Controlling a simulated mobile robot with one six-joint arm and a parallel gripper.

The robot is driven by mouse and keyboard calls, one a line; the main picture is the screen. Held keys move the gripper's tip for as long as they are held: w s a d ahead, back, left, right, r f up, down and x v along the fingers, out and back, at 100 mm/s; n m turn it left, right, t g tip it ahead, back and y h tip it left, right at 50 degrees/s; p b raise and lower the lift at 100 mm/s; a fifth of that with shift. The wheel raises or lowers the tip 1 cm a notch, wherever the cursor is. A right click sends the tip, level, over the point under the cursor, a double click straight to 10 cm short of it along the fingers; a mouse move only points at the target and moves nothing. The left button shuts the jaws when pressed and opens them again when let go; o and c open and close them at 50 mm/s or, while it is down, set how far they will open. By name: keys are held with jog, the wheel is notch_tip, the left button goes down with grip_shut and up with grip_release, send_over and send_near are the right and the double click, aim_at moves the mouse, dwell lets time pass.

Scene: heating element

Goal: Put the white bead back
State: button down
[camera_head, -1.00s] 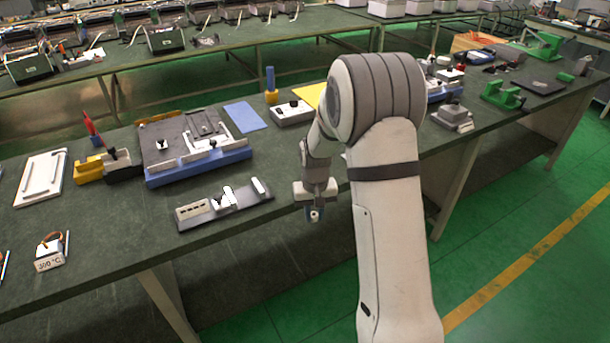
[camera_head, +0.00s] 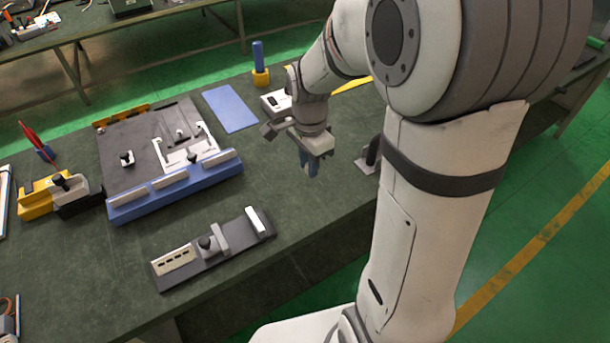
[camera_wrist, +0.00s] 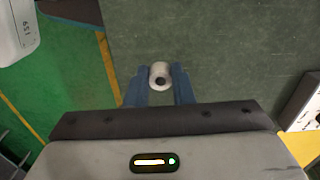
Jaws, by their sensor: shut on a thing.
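The white bead (camera_wrist: 160,72), a short cylinder with a dark hole, sits between the two blue fingertips in the wrist view. My gripper (camera_head: 309,169) is shut on it, above the green-grey tabletop near its front edge; it also shows in the wrist view (camera_wrist: 159,82). In the head view the bead cannot be made out between the fingers. The bead's place on the table cannot be told from these frames.
A dark plate fixture with a blue front rail (camera_head: 176,190) lies at left. A grey slotted fixture (camera_head: 213,245) lies at the front. A blue mat (camera_head: 230,109), a yellow holder with a blue peg (camera_head: 260,76) and a white box (camera_head: 276,103) are behind. Tabletop between them is clear.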

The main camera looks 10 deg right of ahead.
aim_at(309, 197)
notch_tip(309, 197, down, 10)
jog(key=shift+w+d+r, duration=0.1)
jog(key=shift+w, duration=0.05)
dwell(0.3)
jog(key=shift+f, duration=0.25)
jog(key=c, duration=1.3)
grip_release()
jog(key=shift+r, duration=0.1)
jog(key=shift+o, duration=0.2)
